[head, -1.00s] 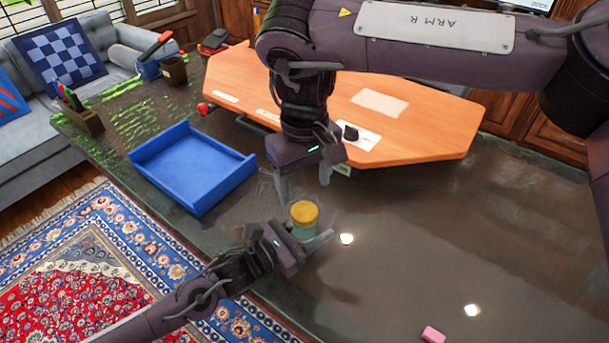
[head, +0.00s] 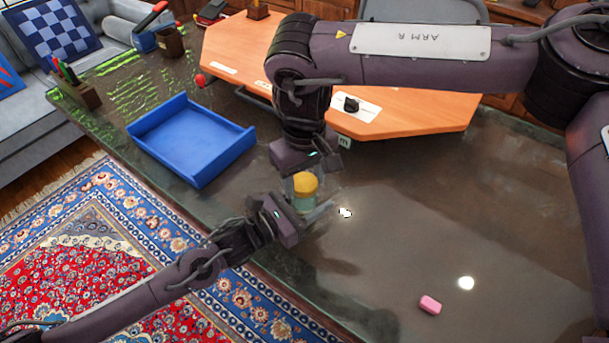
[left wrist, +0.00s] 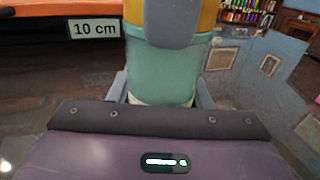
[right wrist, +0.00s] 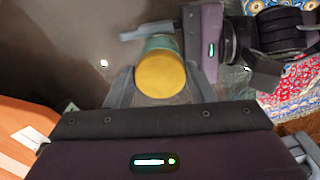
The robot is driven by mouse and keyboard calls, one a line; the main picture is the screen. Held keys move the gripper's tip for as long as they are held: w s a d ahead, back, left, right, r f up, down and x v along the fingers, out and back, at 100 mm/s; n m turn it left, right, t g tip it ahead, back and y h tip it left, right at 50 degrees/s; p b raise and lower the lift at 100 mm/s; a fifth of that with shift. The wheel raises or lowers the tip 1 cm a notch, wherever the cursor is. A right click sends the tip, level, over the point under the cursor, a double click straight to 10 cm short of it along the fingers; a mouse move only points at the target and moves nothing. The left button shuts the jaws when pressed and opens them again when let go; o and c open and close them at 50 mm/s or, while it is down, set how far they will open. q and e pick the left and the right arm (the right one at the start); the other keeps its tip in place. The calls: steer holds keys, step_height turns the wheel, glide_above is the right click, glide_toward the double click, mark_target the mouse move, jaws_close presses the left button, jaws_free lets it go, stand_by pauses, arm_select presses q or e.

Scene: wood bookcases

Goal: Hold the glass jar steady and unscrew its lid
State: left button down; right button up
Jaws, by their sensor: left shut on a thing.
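The glass jar (head: 305,203) is teal with a yellow lid (head: 306,183) and is upright. My left gripper (head: 312,212) is shut on the jar's body from the side; its fingers flank the jar (left wrist: 165,72) in the left wrist view. My right gripper (right wrist: 162,88) points down from above, open, with a finger on each side of the lid (right wrist: 160,75) and small gaps visible there. One grey right finger covers part of the lid in the left wrist view. I cannot tell whether the jar's base touches the dark table (head: 390,240).
A blue tray (head: 190,165) lies left of the jar. An orange raised board (head: 420,115) is behind, with a "10 cm" label (left wrist: 95,29) at its edge. A pink block (head: 430,304) lies front right. The table's right side is mostly clear.

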steer(key=c, duration=0.6)
steer(key=shift+o, duration=0.2)
steer(key=n, duration=1.1)
steer(key=shift+n, duration=0.3)
steer(key=n, duration=0.6)
steer(key=shift+w+r, duration=0.1)
steer(key=n, duration=1.5)
steer(key=shift+n, duration=0.3)
steer(key=n, duration=0.9)
steer(key=shift+r+n, duration=0.1)
steer(key=shift+n, duration=0.3)
steer(key=shift+r, duration=0.15)
steer(key=shift+r, duration=0.9)
